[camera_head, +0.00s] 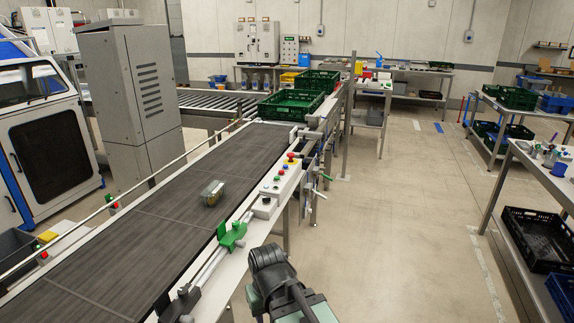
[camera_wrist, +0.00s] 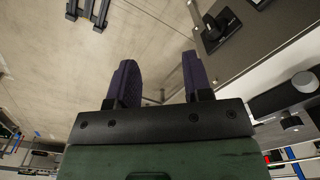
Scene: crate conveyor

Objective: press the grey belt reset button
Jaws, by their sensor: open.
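A small light box (camera_head: 264,208) with a round dark-grey button (camera_head: 266,200) on top sits on the near rail of the belt, just in front of the longer control panel (camera_head: 281,178) with red, yellow and green buttons. I cannot tell for sure that this is the belt reset button. In the wrist view my gripper (camera_wrist: 158,65) is open, with two purple-padded fingers apart and nothing between them. Past the fingers I see floor. Grey round knobs (camera_wrist: 303,82) show at that view's right edge, apart from the fingers; I cannot tell what they belong to.
The dark belt (camera_head: 150,225) carries a small clear container (camera_head: 212,192). A green bracket (camera_head: 232,236) stands on the near rail. Green crates (camera_head: 290,106) sit at the belt's far end. A grey cabinet (camera_head: 130,90) stands behind the belt.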

